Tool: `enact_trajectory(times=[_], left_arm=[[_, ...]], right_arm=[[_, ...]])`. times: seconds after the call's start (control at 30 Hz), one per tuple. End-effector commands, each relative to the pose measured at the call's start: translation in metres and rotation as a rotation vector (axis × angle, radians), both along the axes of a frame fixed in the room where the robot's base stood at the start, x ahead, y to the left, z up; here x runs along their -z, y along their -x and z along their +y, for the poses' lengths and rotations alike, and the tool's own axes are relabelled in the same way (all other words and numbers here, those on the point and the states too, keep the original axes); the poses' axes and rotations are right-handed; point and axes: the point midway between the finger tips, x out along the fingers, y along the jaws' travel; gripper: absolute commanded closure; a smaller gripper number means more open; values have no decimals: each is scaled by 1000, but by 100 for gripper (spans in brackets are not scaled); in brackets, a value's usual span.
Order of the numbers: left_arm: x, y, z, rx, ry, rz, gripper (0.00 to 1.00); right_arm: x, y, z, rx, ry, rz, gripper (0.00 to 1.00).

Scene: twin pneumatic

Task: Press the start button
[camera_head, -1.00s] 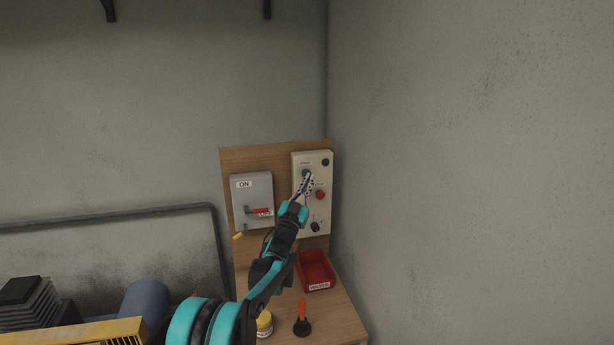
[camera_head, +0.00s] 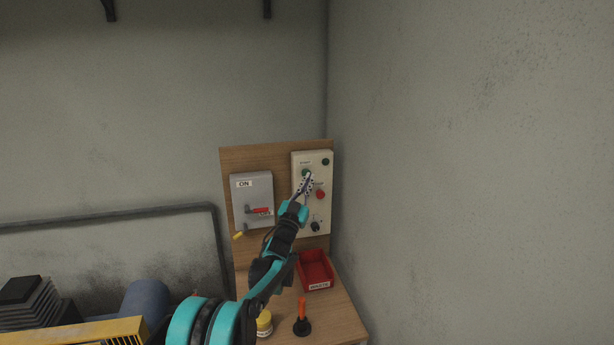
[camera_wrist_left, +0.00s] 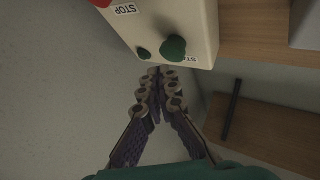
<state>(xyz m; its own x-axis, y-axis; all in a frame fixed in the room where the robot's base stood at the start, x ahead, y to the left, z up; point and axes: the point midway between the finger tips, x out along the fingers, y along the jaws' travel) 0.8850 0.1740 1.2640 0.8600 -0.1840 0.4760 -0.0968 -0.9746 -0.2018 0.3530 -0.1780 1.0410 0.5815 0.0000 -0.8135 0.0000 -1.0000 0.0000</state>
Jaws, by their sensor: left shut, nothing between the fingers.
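The cream control box (camera_head: 299,210) is on a wooden board, with a green start button (camera_head: 305,172) near its top under a small label. In the left wrist view the green button (camera_wrist_left: 172,47) stands out from the box face, its START label partly covered. My left gripper (camera_head: 308,177) is shut and empty, its tips at the start button in the head view, partly covering it. In the wrist view the closed fingertips (camera_wrist_left: 157,71) appear just below the button and box edge. I cannot tell whether they touch it. My right gripper is out of view.
A red stop button (camera_head: 320,195), a dark green round part (camera_head: 325,162) and a black knob (camera_head: 315,227) share the box. A grey switch box (camera_head: 250,193) with a red handle is to the left. A red tray (camera_head: 315,268) sits below. A wall closes off the right.

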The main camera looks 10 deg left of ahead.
Motion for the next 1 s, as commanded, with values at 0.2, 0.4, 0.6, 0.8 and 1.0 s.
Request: enact_trajectory(times=[0.2,0.4,0.6,0.8,1.0], left_arm=[[0,0,0,0,0,0,100],[0,-2,1,0,0,0,100],[-1,-7,4,0,0,0,100],[0,-8,4,0,0,0,100],[0,-8,4,0,0,0,100]], right_arm=[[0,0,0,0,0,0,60],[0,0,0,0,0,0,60],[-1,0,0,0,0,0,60],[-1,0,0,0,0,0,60],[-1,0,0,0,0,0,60]])
